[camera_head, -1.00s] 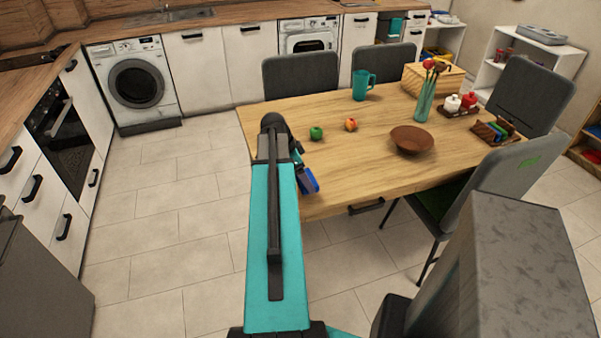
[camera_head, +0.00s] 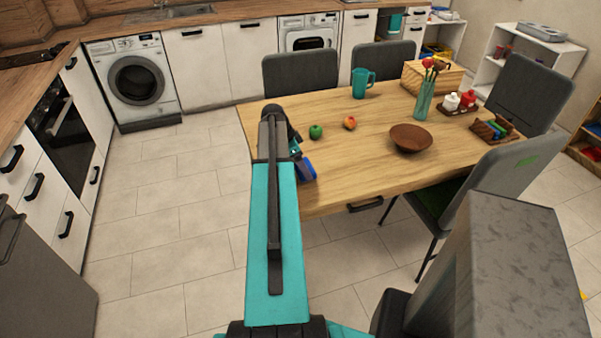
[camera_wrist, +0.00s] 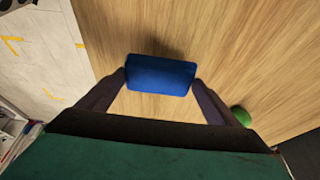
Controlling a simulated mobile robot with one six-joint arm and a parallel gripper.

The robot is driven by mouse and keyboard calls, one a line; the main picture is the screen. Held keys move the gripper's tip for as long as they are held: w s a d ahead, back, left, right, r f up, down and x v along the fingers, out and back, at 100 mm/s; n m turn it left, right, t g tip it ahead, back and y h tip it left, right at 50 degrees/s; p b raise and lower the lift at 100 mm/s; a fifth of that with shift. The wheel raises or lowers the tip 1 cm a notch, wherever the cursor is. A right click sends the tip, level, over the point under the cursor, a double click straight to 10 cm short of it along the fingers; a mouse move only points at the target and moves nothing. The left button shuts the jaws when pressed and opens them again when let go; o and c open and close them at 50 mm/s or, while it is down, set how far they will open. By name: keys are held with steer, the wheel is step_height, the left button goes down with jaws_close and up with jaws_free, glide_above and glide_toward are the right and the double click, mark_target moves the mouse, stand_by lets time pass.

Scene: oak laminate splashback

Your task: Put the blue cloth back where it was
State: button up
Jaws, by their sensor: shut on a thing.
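The blue cloth (camera_wrist: 161,75) looks like a small folded block in the wrist view. My gripper (camera_wrist: 160,80) is shut on it, with one finger at each side. The cloth is over the wooden table (camera_wrist: 225,50), near the table's left edge, and casts a shadow on the top. I cannot tell whether it touches the table. In the head view the cloth (camera_head: 307,168) shows at the right of my arm's end, partly hidden by my arm, and the gripper's fingers are hard to make out.
A green apple (camera_head: 316,132) and a red-orange apple (camera_head: 349,123) lie near the cloth. A brown bowl (camera_head: 410,138), a teal mug (camera_head: 362,83) and a teal vase (camera_head: 425,100) stand farther right. Grey chairs (camera_head: 300,74) surround the table. The table's front left is clear.

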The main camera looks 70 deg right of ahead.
steer(key=shift+f+p, duration=0.75)
steer(key=shift+f, duration=1)
steer(key=shift+f, duration=0.15)
steer(key=o, duration=0.9)
steer(key=shift+r, duration=0.25)
steer(key=shift+b+v, duration=1.65)
steer(key=shift+v, duration=4.3)
